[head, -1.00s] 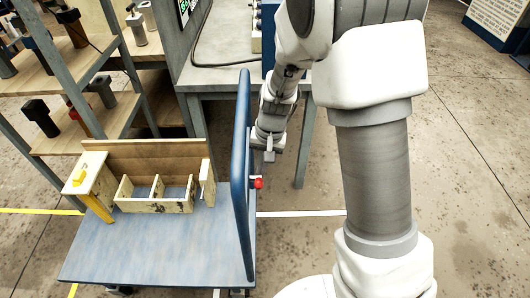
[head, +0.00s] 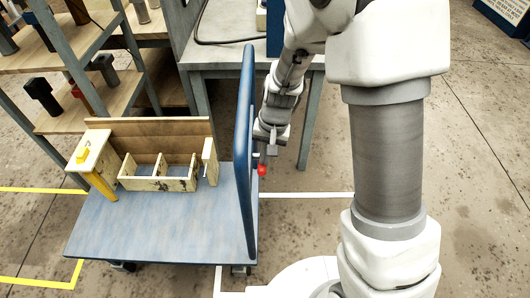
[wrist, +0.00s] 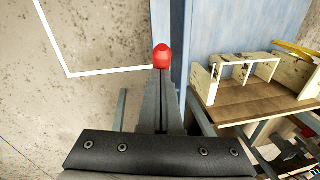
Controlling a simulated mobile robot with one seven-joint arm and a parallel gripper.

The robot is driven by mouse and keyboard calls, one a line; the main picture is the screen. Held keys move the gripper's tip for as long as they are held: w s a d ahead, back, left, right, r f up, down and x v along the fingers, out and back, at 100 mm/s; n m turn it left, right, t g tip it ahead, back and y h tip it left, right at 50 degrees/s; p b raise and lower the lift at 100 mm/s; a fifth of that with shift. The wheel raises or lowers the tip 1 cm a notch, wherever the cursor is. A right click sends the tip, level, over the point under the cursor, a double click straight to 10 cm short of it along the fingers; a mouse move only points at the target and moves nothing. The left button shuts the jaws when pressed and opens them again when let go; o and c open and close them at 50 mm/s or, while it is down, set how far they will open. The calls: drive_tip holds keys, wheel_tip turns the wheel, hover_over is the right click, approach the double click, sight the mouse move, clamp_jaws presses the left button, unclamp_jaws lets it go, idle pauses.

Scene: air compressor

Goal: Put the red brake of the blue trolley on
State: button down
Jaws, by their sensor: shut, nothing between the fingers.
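The blue trolley (head: 160,228) stands left of my arm, with its upright blue handle frame on its right side. The red brake (head: 262,170) is a small red knob on the outer right side of that frame. In the wrist view the red brake (wrist: 161,55) shows right at the fingertips, beside the blue frame (wrist: 181,30). My gripper (head: 271,150) is shut and empty, just above the knob in the head view. My gripper's fingers (wrist: 162,78) lie together in the wrist view, and I cannot tell whether they touch the knob.
A wooden box with compartments (head: 158,184) sits on the trolley. A shelf rack (head: 88,75) stands behind at left, and a grey workbench (head: 225,60) stands behind the gripper.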

drive_tip(key=shift+s+f, duration=0.15)
drive_tip(key=shift+f, duration=0.05)
wheel_tip(320, 180, up, 13)
drive_tip(key=d+p, duration=0.2)
drive_tip(key=p, duration=0.2)
drive_tip(key=shift+s+r+p, duration=0.15)
drive_tip(key=shift+s+p, duration=0.1)
drive_tip(key=shift+p, duration=0.05)
drive_tip(key=shift+d+r, duration=0.1)
drive_tip(key=s+d+r+t+p, duration=0.1)
drive_tip(key=s+d+r, duration=0.2)
drive_tip(key=s+r, duration=0.2)
drive_tip(key=s+d+r+n+t+h+p, duration=0.1)
drive_tip(key=s+d+r, duration=0.3)
drive_tip(key=r, duration=0.5)
drive_tip(key=s+d+r+n+t+p, duration=0.1)
drive_tip(key=s+d+r+t+p, duration=0.1)
drive_tip(key=s+r, duration=0.4)
drive_tip(key=shift+d+r+t+h, duration=0.3)
drive_tip(key=shift+d+r+t, duration=0.1)
drive_tip(key=shift+d+t, duration=0.25)
